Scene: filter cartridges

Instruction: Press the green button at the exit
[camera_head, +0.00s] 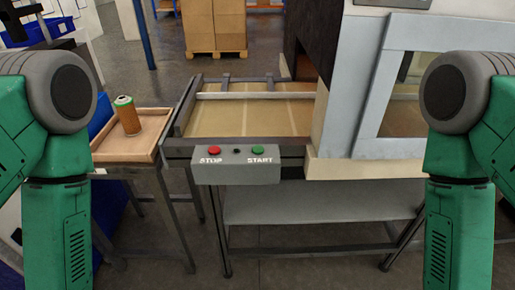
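A green button (257,150) sits at the right end of a grey control box (237,172), above the word START. A red button (214,150) sits at the box's left end, above the word STOP, with a small dark knob between them. The box is fixed to the front edge of a conveyor (252,116) that leads out of a machine. My two green arms stand at the left and right sides of the picture, apart from the box. Neither of my grippers is in view.
A can with a green top (127,115) stands on a wooden tray (105,159) on a small stand at the left. A large grey machine (345,75) with a window fills the right. Cardboard boxes (213,22) stand behind. The space before the control box is clear.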

